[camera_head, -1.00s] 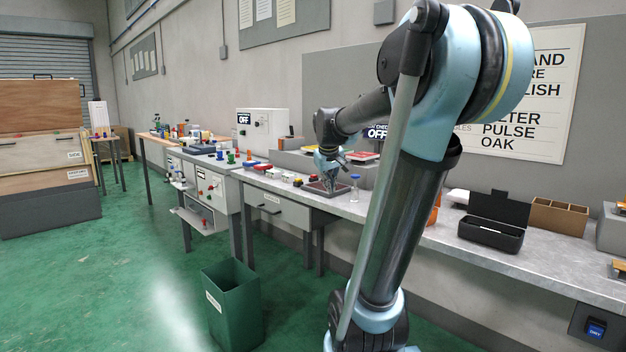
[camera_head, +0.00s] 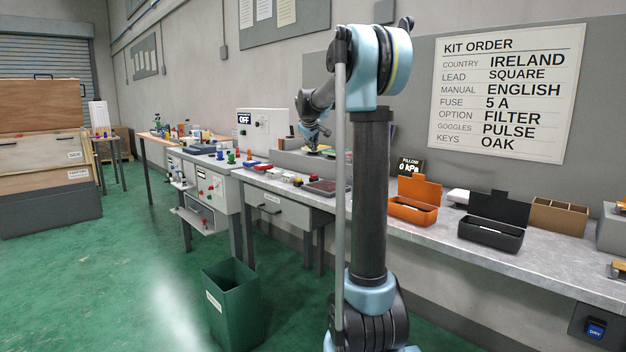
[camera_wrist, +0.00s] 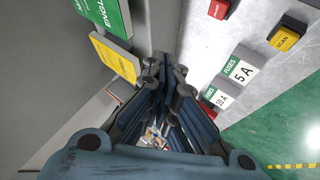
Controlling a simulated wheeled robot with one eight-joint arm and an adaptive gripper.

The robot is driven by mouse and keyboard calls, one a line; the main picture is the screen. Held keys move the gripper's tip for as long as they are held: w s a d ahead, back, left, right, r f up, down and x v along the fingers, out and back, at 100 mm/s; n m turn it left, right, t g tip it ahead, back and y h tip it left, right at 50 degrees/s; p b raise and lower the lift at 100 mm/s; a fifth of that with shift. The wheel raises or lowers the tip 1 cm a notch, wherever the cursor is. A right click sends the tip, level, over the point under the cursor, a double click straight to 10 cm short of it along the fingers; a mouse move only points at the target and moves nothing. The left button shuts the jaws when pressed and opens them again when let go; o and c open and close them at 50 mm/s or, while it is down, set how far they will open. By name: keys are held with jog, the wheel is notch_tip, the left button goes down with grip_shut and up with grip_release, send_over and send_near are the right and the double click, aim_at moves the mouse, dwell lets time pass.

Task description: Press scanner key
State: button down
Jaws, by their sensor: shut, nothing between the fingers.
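In the head view the small keys on the bench are too small to tell apart surely. My gripper (camera_head: 313,148) hangs above the back of the bench in the head view. In the wrist view its fingers (camera_wrist: 165,92) are together and empty, left of the scanner key and apart from it.
A red button (camera_wrist: 218,8) and fuse labels, 5 A (camera_wrist: 242,70) and 10 A (camera_wrist: 219,98), lie between my fingers and the key. Green and yellow booklets (camera_wrist: 115,56) stand at left. An orange case (camera_head: 414,212) and black case (camera_head: 490,235) sit open farther right.

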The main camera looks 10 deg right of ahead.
jog(key=shift+s+f, duration=0.1)
jog(key=shift+f, duration=4.35)
jog(key=shift+f, duration=0.8)
jog(key=shift+r, duration=0.9)
jog(key=shift+r, duration=2.5)
